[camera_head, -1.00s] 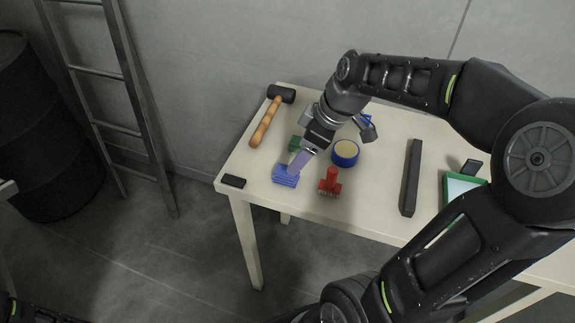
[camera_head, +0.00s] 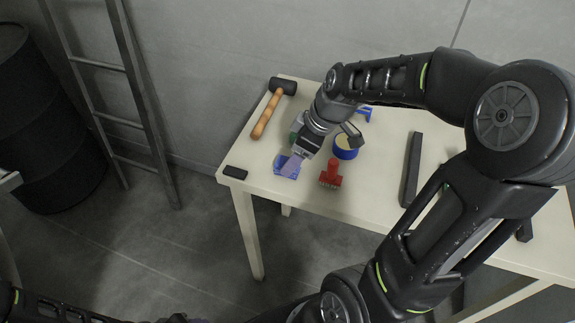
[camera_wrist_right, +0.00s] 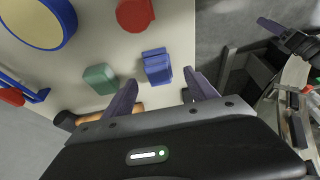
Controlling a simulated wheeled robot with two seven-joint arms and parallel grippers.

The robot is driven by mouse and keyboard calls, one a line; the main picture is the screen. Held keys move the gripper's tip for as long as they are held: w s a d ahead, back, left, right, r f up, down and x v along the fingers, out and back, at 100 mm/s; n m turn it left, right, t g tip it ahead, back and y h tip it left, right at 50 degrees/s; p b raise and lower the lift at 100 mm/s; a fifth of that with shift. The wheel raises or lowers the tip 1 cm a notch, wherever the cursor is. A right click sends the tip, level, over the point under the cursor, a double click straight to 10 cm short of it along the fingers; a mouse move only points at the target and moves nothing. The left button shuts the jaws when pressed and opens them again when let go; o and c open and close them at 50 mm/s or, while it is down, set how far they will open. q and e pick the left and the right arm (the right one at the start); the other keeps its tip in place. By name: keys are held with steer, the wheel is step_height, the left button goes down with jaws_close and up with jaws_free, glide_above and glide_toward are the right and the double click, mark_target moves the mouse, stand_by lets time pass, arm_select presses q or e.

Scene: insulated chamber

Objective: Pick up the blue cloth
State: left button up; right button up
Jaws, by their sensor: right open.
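The blue cloth (camera_head: 281,161) is a small folded stack at the front left of the table, also in the right wrist view (camera_wrist_right: 157,67). My right gripper (camera_head: 291,167) is over it from above, fingers pointing down and partly hiding it. In the right wrist view my right gripper (camera_wrist_right: 160,80) is open, with one purple finger on each side of the cloth. I cannot tell whether the fingers touch it. My left gripper (camera_head: 188,319) is barely visible at the bottom edge of the head view, away from the table; its jaws cannot be made out.
On the cream table (camera_head: 385,185) are a red brush-like tool (camera_head: 331,175), a blue tape roll (camera_head: 346,148), a green block (camera_wrist_right: 101,79), a black-headed mallet (camera_head: 268,112), a small black block (camera_head: 235,172) and a dark bar (camera_head: 412,170). A ladder (camera_head: 147,110) leans left.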

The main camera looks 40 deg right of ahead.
steer(key=x, duration=0.3)
steer(key=shift+f, duration=0.1)
steer(key=shift+c, duration=0.6)
steer(key=c, duration=1.3)
step_height(320, 180, up, 10)
steer(key=shift+r, duration=0.1)
stand_by(0.3)
